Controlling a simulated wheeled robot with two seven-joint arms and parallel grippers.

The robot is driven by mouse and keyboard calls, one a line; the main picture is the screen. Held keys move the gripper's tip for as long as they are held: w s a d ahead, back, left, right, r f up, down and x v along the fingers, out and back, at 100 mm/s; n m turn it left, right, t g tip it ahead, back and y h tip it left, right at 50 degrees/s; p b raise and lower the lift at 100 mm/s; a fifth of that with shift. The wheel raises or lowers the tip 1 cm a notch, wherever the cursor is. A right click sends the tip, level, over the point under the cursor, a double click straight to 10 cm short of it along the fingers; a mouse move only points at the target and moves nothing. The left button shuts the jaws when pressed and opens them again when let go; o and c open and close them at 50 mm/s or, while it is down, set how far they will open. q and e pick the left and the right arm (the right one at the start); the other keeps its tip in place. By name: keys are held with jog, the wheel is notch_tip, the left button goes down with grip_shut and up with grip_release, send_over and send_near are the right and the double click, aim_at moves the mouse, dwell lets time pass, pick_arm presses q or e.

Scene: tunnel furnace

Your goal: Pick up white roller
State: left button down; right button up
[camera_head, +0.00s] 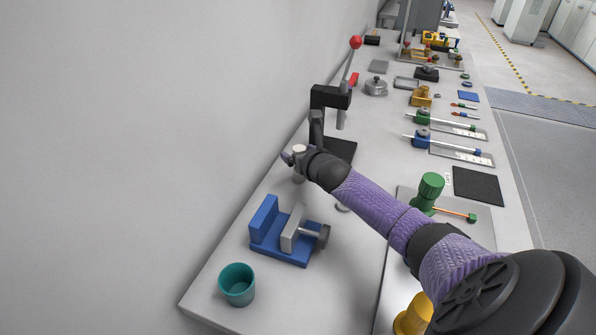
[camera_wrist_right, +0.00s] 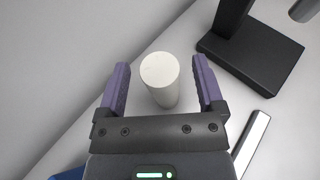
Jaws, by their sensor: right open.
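The white roller (camera_wrist_right: 161,80) is a short white cylinder standing upright on the light table. In the right wrist view it stands between the two purple fingers of my right gripper (camera_wrist_right: 163,88), with a gap on both sides. The gripper is open and apart from the roller. In the head view the roller's top (camera_head: 299,149) shows beside my right gripper (camera_head: 293,156), and its lower part is partly hidden by the gripper. My left gripper is not in view.
A black press (camera_head: 331,97) with a red-knobbed lever stands just behind the roller; its base also shows in the wrist view (camera_wrist_right: 250,55). A blue vise (camera_head: 283,236) and a teal cup (camera_head: 237,285) are nearer. A wall (camera_head: 160,120) borders the table's left side.

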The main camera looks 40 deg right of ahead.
jog(key=shift+w+d+f, duration=0.1)
jog(key=shift+w+d, duration=0.05)
jog(key=shift+w, duration=0.1)
grip_shut()
jog(key=shift+r, duration=0.2)
